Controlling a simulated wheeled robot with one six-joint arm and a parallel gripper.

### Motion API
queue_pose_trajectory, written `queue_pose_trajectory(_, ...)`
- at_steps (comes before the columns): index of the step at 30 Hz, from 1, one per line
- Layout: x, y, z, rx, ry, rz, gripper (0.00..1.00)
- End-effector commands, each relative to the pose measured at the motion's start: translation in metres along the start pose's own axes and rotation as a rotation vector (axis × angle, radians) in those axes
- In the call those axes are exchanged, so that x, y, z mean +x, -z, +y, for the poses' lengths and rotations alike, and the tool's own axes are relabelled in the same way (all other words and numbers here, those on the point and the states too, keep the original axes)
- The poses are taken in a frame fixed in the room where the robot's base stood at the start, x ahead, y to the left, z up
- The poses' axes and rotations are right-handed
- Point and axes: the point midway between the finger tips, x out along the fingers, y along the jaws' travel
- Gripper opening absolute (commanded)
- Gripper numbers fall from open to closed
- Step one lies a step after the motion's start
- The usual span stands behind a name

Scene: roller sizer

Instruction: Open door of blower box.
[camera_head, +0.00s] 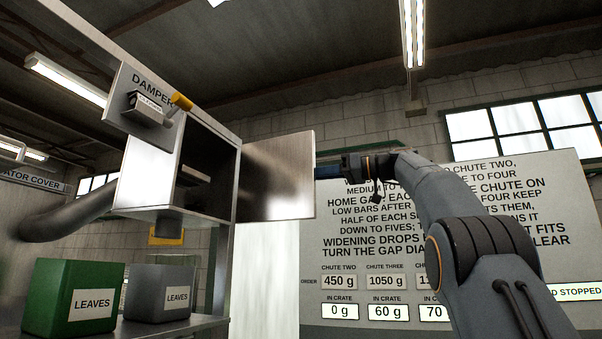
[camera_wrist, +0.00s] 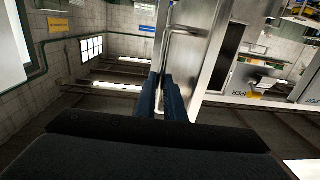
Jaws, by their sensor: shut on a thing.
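The blower box (camera_head: 150,180) is a metal housing at left centre in the head view, with its dark inside showing. Its door (camera_head: 278,178) stands swung out to the right of the opening, wide open. In the wrist view the door (camera_wrist: 208,70) is a bright metal panel with a bar handle (camera_wrist: 188,32) on its face. My gripper (camera_head: 322,172) is at the door's outer edge in the head view. In the wrist view its fingers (camera_wrist: 166,100) are shut on the handle. The handle is hidden behind the door in the head view.
A DAMPER plate (camera_head: 150,92) with a yellow-tipped lever (camera_head: 180,103) is on the box's upper front. A green LEAVES bin (camera_head: 72,298) and a grey one (camera_head: 160,292) stand below. A large sign board (camera_head: 450,245) is behind my arm.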

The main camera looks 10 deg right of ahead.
Motion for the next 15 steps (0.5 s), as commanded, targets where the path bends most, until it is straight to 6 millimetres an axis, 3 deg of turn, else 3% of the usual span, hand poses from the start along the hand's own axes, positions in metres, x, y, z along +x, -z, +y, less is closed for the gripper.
queue_pose_trajectory(15,0.0021,-0.0031,-0.0020,0.003,0.034,-0.005,0.00)
